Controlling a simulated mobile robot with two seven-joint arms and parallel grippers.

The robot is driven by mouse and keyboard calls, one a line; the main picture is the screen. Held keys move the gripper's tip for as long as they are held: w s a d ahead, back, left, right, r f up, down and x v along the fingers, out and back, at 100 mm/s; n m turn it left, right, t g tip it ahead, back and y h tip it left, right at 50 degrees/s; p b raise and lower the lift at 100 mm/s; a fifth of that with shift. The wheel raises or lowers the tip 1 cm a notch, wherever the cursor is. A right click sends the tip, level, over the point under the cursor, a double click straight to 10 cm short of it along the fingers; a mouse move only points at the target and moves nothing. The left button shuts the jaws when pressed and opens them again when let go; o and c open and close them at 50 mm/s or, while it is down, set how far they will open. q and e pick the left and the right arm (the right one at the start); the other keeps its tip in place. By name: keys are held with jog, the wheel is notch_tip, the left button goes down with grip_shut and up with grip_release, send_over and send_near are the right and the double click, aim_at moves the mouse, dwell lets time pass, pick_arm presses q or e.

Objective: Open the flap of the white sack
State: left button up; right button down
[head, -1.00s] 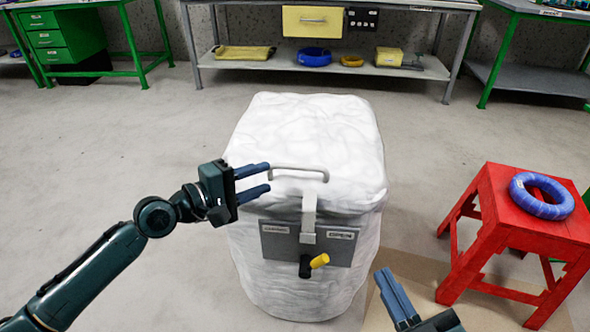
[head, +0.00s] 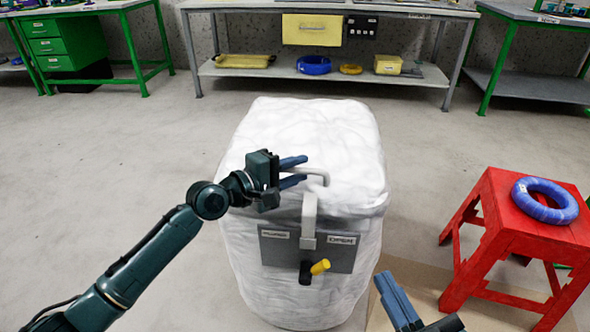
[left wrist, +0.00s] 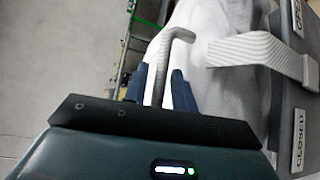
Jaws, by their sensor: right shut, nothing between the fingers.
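The white sack (head: 335,135) stands upright on the floor in the middle of the head view, its top flap down. A grey handle (head: 318,173) sits on the flap's front part, and it also shows in the left wrist view (left wrist: 172,55). A grey strap (head: 309,212) runs down to a plate (head: 340,252) with labels and a yellow-tipped lever (head: 320,267). My left gripper (head: 304,171) is open at the handle's left part; the left wrist view shows the handle bar between its two fingers. My right gripper (head: 384,277) is shut and empty, low at the right of the sack.
A red stool (head: 500,222) with a coil of blue cable (head: 545,200) stands at the right. A grey workbench (head: 225,72) stands behind, with a green desk (head: 75,40) at the back left. The floor left of the sack is clear.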

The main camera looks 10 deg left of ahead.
pick_arm(q)
grip_shut()
pick_arm(e)
jog(key=shift+r, duration=0.1)
